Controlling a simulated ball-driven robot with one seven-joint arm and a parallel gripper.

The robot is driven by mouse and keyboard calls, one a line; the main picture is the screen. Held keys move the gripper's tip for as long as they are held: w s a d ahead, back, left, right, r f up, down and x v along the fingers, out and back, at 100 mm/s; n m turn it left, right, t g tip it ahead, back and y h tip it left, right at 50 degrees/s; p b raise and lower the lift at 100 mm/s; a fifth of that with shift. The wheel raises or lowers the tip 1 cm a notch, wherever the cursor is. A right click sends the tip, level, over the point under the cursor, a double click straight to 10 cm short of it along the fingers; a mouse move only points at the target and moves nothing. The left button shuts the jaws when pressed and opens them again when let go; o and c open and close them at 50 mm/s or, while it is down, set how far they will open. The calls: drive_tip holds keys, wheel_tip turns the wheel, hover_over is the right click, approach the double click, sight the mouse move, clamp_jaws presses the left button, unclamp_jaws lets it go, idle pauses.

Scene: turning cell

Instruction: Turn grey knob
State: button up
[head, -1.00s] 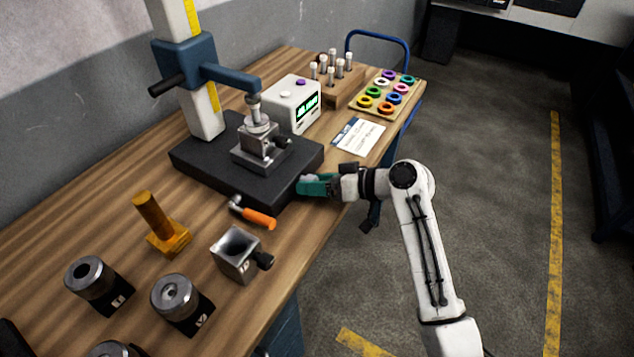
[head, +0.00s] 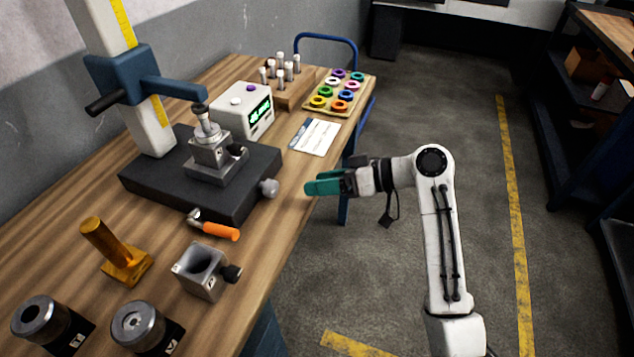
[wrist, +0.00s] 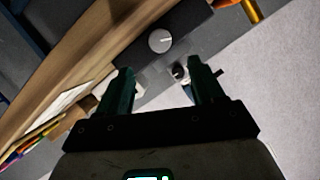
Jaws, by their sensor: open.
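The grey knob (head: 269,188) sticks out from the right side face of the black base (head: 240,205) of the gauge stand. It also shows in the wrist view as a round light-grey disc with a slot mark (wrist: 160,41), ahead of my fingers. My gripper (head: 309,188), with teal fingers, is to the right of the knob, apart from it and near the bench edge. In the wrist view its two fingers (wrist: 161,72) are spread with nothing held between them. The knob is in plain view in both pictures.
A metal fixture (head: 212,157) stands on the black base. An orange-handled tool (head: 220,231) and a bored metal block with a black knob (head: 203,271) lie in front. A display box (head: 242,112) and a card (head: 316,136) lie behind.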

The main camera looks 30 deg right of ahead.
sight(275, 189)
drive_tip(key=w+a+f+n+t+b, duration=0.1)
drive_tip(key=w+a+b, duration=0.1)
drive_tip(key=w+a+f+n+t+b, duration=0.1)
drive_tip(key=w+a+t+b, duration=0.1)
drive_tip(key=a+b, duration=0.1)
drive_tip(key=w+a+f+n+t+b, duration=0.1)
drive_tip(key=w+a+t+b, duration=0.1)
drive_tip(key=shift+w+a+f, duration=0.25)
drive_tip(key=shift+w+f, duration=0.05)
drive_tip(key=shift+f, duration=0.1)
idle(0.7)
drive_tip(key=c, duration=1)
drive_tip(key=shift+c, duration=0.3)
